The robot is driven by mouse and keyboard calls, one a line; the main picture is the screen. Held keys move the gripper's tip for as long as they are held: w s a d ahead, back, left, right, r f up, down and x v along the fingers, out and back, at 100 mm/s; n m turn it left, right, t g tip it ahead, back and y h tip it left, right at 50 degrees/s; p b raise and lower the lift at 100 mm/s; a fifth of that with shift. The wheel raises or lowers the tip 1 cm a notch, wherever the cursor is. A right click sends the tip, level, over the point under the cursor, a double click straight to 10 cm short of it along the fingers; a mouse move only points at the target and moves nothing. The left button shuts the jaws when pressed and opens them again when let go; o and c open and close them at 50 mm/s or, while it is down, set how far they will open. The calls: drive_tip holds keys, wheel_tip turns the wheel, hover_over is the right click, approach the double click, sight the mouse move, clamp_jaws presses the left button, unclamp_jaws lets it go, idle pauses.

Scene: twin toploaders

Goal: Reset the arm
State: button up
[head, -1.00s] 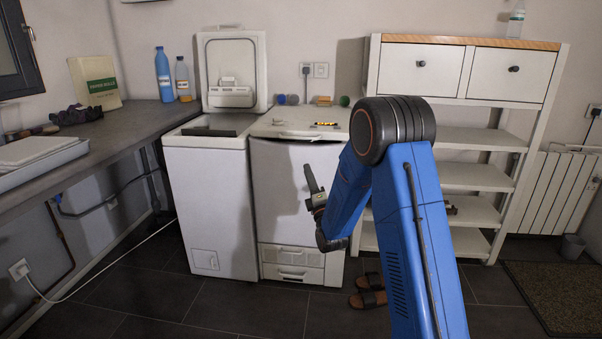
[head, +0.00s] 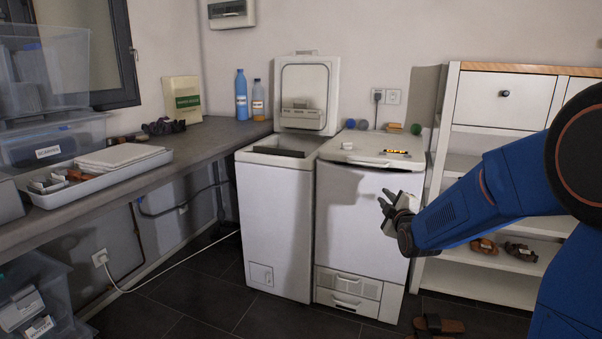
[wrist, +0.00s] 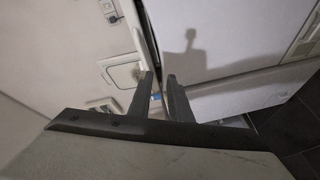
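My gripper (head: 384,204) is at the end of my blue arm, in front of the right white toploader (head: 350,222), pointing left in the head view. In the wrist view its two dark fingers (wrist: 160,82) stand apart with nothing between them. The left white toploader (head: 272,220) stands beside the right one. Its lid (head: 304,92) is raised against the wall, and its top is open. The right toploader's lid (head: 362,150) is down. The wrist view shows white machine panels beyond the fingers; I cannot tell if anything touches.
A grey counter (head: 222,132) runs along the left, with a white tray (head: 90,182) on it. A blue bottle (head: 241,95) stands at its far end. A white shelf unit (head: 485,275) is at right. Sandals (head: 438,325) lie on the dark floor. A white cable crosses the floor.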

drive_tip(key=s+f+m+g, duration=0.2)
drive_tip(key=s+m+g, duration=0.2)
drive_tip(key=s, duration=1.2)
drive_tip(key=s+d+f+m+g, duration=0.1)
drive_tip(key=s+m+g, duration=0.3)
drive_tip(key=s, duration=1.2)
drive_tip(key=s+f+m+g, duration=0.4)
drive_tip(key=s+m, duration=0.2)
drive_tip(key=s, duration=1)
drive_tip(key=shift+s+d+g+h, duration=0.2)
drive_tip(key=shift+d+g+h, duration=0.05)
drive_tip(key=shift+g+h, duration=0.05)
